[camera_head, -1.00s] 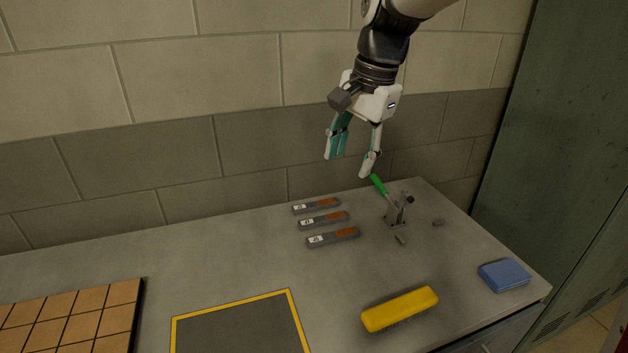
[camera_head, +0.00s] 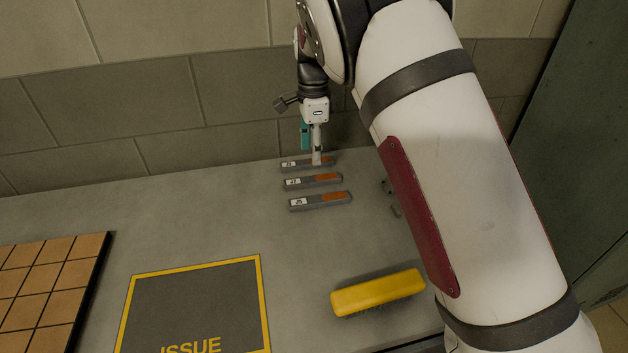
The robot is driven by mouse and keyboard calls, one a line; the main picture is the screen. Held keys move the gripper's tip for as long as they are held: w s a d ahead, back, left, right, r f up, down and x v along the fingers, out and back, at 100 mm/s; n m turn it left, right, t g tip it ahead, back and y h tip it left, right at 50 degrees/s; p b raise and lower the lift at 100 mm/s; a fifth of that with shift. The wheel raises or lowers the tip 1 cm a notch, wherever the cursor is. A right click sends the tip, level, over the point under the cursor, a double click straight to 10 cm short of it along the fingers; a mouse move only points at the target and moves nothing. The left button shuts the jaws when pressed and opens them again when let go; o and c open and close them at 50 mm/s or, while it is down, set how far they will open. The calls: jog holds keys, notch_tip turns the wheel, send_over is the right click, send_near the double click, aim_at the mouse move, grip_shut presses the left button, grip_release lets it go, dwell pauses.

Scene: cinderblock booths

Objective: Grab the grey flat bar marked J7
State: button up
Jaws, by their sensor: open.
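Three grey flat bars with white labels and orange-brown patches lie in a row, one behind another. The middle bar (camera_head: 306,183) has a small label that seems to read J7, though the print is hard to make out. The front bar (camera_head: 312,204) seems to read J5. The label of the rear bar (camera_head: 293,166) is too small to read surely. My gripper (camera_head: 311,154) is open, pointing down at the rear bar, behind the middle one. One finger overlaps the rear bar's orange end; I cannot tell whether they touch.
A yellow-handled brush (camera_head: 378,292) lies at the front right. A yellow-bordered mat marked ISSUE (camera_head: 195,300) and a tan tiled board (camera_head: 45,285) are to the left. The block wall (camera_head: 150,100) stands close behind the bars. My arm covers the table's right side.

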aim_at(313, 179)
notch_tip(313, 179, down, 8)
jog(key=shift+f+p, duration=0.25)
jog(key=shift+p, duration=0.25)
jog(key=shift+w, duration=0.1)
grip_shut()
